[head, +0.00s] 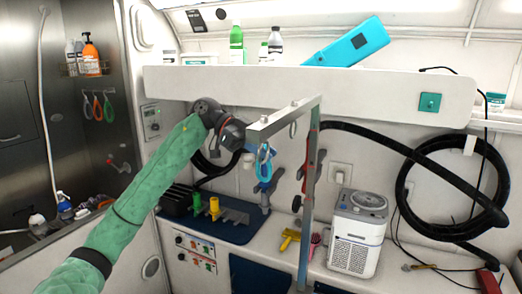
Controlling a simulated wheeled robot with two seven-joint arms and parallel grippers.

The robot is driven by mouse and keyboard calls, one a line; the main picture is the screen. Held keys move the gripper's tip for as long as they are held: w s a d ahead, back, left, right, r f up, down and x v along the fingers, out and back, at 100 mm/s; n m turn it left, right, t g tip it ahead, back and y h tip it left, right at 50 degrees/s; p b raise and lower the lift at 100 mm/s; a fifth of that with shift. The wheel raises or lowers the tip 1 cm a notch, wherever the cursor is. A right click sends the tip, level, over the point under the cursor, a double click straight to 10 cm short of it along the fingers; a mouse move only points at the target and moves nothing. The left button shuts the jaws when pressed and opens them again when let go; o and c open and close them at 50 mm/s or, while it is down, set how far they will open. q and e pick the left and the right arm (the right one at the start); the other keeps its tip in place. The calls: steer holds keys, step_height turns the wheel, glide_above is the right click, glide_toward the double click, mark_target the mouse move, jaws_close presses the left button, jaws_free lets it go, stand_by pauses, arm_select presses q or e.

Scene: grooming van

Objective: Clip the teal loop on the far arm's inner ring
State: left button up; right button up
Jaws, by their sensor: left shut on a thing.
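My left gripper (260,148) is at the end of the green-sleeved arm, just under the left end of the grey overhead arm (285,118). It is shut on the teal loop (264,163), which hangs below the fingers. The grey arm runs from an upright post (306,200) toward the left. A small ring (293,130) hangs under it, nearer the post. Whether the loop touches any ring at the left end is too small to tell. My right gripper is out of view.
A white shelf (400,95) with bottles and a blue case (347,43) runs behind the arm. Tools hang on the wall behind the post. A white machine (357,235) and black hose (402,200) stand right. Other loops (97,107) hang on the left wall.

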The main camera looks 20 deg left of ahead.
arm_select(q)
steer(key=shift+w+d, duration=0.15)
steer(key=shift+d, duration=0.35)
steer(key=shift+s+d+r, duration=0.1)
steer(key=shift+s+d, duration=0.25)
steer(key=shift+d, duration=0.1)
steer(key=shift+d+r+b+x, duration=0.1)
steer(key=shift+r+x, duration=0.05)
steer(key=shift+x, duration=0.85)
steer(key=shift+d+r+b+x, duration=0.1)
steer(key=shift+r+x, duration=0.05)
steer(key=shift+x, duration=0.8)
steer(key=shift+r+b+x, duration=0.1)
steer(key=shift+r+x, duration=0.05)
steer(key=shift+x, duration=0.85)
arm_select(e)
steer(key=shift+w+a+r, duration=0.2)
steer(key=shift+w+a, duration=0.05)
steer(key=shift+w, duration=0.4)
arm_select(q)
steer(key=shift+w, duration=0.1)
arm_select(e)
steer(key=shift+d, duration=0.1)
arm_select(q)
steer(key=o, duration=0.9)
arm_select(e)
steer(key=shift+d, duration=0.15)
